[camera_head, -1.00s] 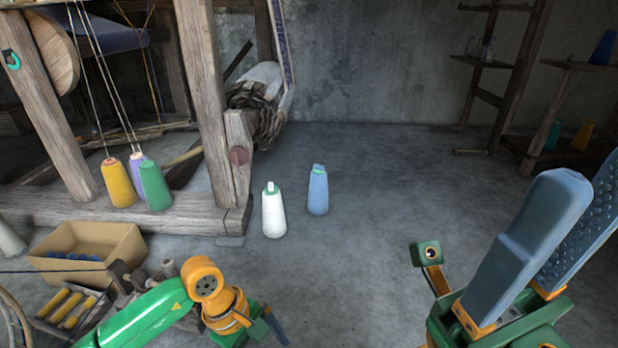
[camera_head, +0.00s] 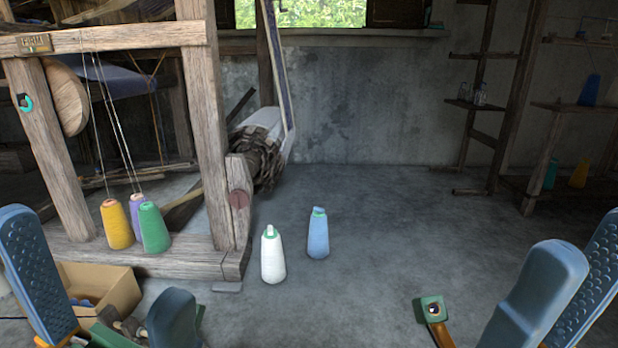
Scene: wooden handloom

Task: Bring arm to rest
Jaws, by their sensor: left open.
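My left gripper (camera_head: 94,256) is in the lower left corner, with its two blue-grey fingers spread wide and nothing between them. Its fingers stand in front of the cardboard box and the loom's foot beam in the picture. My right gripper (camera_head: 586,238) is in the lower right corner. Its two fingers point up, with a gap between them, and it holds nothing that I can see. The outer finger is cut by the picture's right edge.
A cardboard box (camera_head: 118,286) is lower left.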

